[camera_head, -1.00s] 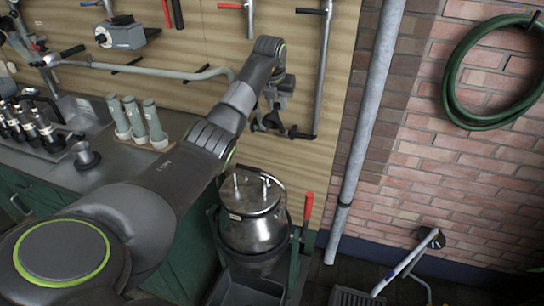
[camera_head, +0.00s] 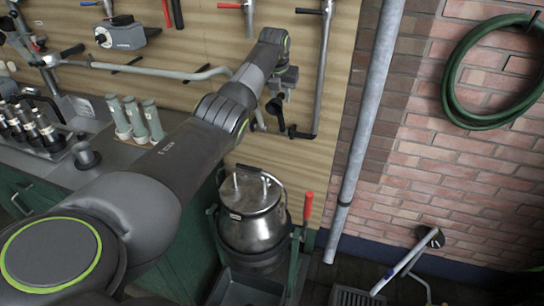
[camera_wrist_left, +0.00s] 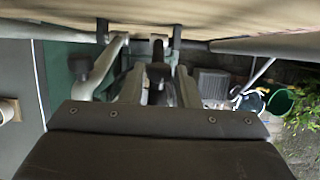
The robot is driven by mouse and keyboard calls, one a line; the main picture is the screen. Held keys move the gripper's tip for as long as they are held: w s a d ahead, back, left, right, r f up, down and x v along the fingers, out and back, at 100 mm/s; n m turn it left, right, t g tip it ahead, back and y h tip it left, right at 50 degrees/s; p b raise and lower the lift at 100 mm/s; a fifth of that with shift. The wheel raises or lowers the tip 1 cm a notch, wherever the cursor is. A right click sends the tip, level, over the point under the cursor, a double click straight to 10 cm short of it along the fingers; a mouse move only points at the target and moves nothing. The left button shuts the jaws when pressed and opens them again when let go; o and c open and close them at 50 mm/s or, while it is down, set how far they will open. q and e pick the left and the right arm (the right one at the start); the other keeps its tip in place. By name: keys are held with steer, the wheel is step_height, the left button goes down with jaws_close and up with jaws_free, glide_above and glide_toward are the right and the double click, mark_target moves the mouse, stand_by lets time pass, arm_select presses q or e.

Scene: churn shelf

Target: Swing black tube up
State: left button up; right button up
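The black tube appears to be the wall-mounted pipe (camera_head: 321,75) with a black lever at its top and a black lower end (camera_head: 300,133). It hangs straight down on the wooden board. My left gripper (camera_head: 269,118) points down just left of that lower end, apparently apart from it in the head view. In the left wrist view its two fingers (camera_wrist_left: 158,88) stand apart, with a dark piece (camera_wrist_left: 158,52) showing between them. I cannot tell whether the fingers touch that piece. My right gripper is out of view.
A grey vertical pipe (camera_head: 367,130) runs to the right. A long bent pipe (camera_head: 150,70) crosses the board at left. The counter holds grey-green cylinders (camera_head: 134,117).

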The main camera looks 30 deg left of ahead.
arm_select(q)
steer(key=o, duration=0.3)
steer(key=shift+w+f, duration=0.1)
steer(key=shift+f, duration=0.05)
steer(key=shift+o, duration=0.2)
steer(key=shift+p+v, duration=1.1)
steer(key=shift+v, duration=0.05)
steer(key=shift+p+v, duration=2.1)
steer(key=shift+v, duration=0.4)
steer(key=shift+f, duration=0.15)
